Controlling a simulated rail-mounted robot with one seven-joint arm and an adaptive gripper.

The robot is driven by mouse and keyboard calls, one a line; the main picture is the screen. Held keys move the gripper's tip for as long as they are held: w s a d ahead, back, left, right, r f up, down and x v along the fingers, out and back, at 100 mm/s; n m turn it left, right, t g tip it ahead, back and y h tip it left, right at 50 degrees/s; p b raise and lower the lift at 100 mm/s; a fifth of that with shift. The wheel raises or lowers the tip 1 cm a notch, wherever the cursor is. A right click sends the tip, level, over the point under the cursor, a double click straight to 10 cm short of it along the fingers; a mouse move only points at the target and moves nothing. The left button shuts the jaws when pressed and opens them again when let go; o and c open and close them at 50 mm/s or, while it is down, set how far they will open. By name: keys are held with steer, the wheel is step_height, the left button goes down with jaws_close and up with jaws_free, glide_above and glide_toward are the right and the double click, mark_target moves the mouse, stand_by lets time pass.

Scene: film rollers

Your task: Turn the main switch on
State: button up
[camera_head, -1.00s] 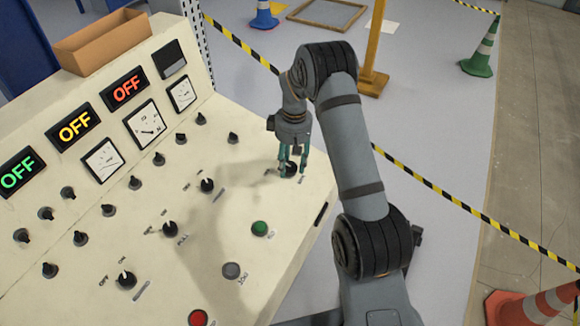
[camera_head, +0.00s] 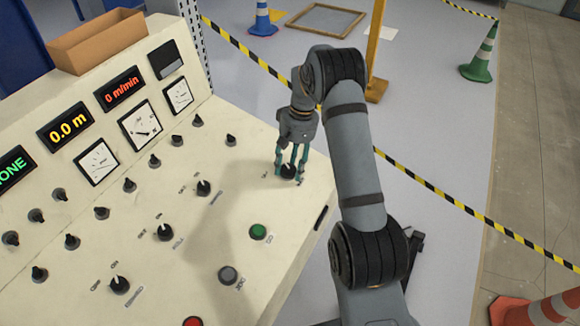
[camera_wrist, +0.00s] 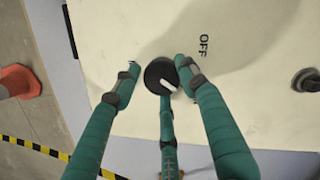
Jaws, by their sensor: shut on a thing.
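The main switch (camera_head: 288,170) is a black rotary knob near the right edge of the cream control panel. In the wrist view the knob (camera_wrist: 156,73) shows a white pointer, turned away from the printed word OFF (camera_wrist: 204,46). My gripper (camera_head: 289,177) points down at the knob, its teal fingers closed in around it. In the wrist view the fingers of my gripper (camera_wrist: 157,70) sit on several sides of the knob. The panel displays are lit: a green one (camera_head: 12,168) ending in "ONE", a yellow one (camera_head: 66,127) reading 0.0 m, and a red one (camera_head: 120,89) reading 0 m/min.
Other black knobs (camera_head: 204,188) and a green button (camera_head: 258,231), a grey button (camera_head: 228,275) and a red button (camera_head: 192,322) are on the panel. A cardboard box (camera_head: 100,42) sits on its top. Yellow-black tape (camera_head: 450,199) and cones (camera_head: 480,58) stand beyond.

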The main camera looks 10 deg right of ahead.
steer(key=shift+s+a+f, duration=0.15)
steer(key=shift+s+f, duration=0.05)
steer(key=shift+s, duration=0.2)
steer(key=o, duration=1.1)
steer(key=shift+r, duration=0.15)
steer(key=shift+w, duration=0.1)
steer(key=shift+w+r, duration=0.1)
steer(key=shift+r, duration=0.05)
steer(key=shift+r, duration=0.3)
steer(key=r, duration=0.3)
steer(key=d+r, duration=0.1)
steer(key=r, duration=0.3)
steer(key=d+r, duration=0.1)
steer(key=r, duration=0.3)
steer(key=shift+w, duration=0.3)
steer(key=shift+f, duration=0.15)
steer(key=f, duration=0.4)
steer(key=a+f, duration=0.1)
steer(key=f, duration=0.2)
steer(key=a+f, duration=0.1)
steer(key=f, duration=0.3)
steer(key=shift+s+f, duration=0.3)
